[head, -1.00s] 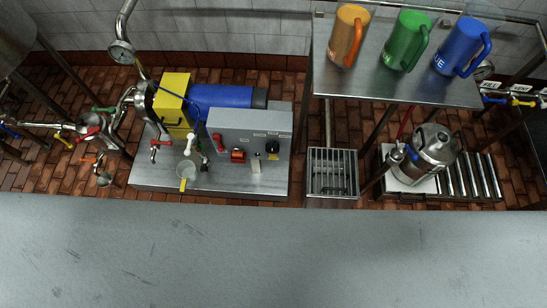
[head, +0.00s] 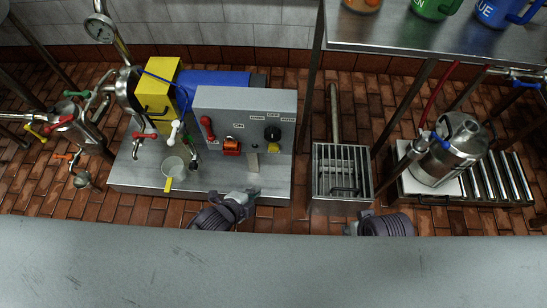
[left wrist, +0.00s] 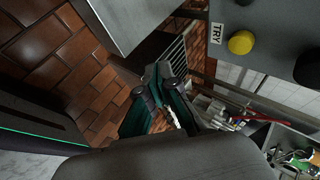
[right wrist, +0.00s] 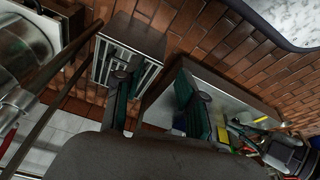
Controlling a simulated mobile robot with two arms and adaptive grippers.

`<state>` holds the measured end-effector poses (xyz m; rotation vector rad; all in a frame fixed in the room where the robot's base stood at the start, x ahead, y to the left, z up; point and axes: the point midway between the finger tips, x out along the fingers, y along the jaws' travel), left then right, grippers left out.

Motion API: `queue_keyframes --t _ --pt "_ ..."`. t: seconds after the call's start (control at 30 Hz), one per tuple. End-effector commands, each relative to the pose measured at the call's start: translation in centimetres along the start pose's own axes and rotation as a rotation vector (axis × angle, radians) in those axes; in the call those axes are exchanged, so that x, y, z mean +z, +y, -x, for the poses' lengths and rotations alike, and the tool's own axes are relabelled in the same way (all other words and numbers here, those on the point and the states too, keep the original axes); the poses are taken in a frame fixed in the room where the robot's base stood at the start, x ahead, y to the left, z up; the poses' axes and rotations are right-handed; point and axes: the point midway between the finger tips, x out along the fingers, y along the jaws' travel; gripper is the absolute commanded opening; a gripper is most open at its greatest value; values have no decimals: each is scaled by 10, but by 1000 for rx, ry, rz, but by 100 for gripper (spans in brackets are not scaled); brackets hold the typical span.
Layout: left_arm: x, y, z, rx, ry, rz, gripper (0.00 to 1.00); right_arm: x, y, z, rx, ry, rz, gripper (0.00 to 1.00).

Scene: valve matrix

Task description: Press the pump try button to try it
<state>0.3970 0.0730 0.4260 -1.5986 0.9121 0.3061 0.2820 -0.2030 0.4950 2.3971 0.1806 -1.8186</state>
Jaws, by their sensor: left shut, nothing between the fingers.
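The yellow pump try button (head: 273,146) is on the front of the grey control box (head: 218,103), below a black knob (head: 272,133). In the left wrist view the round yellow button (left wrist: 241,42) stands beside a TRY label (left wrist: 216,33). My left gripper (head: 247,197) is at the front edge of the steel bench, below the button in the picture and apart from it. Its fingers (left wrist: 163,72) are together and empty. My right gripper (head: 356,225) is in front of the floor grate, partly hidden by the grey surface. Its fingers (right wrist: 158,70) are apart and empty.
A metal keg (head: 450,155) stands right. A mug shelf (head: 400,38) overhangs there.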

Motion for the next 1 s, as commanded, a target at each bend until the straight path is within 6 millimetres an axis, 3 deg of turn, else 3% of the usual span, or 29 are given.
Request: queue_keyframes --t 0.2,0.4,0.77,1.0 --pt "-39 -22 0 -90 91 -222 0 0 2 40 5 32 -3 40" --pt "-52 -31 5 -117 116 -287 0 1 2 58 7 38 -4 40" --pt "-52 -32 5 -118 115 -287 0 1 2 58 7 38 -4 40" --pt "-45 -46 -11 -121 114 -287 0 4 2 47 7 38 -4 40"
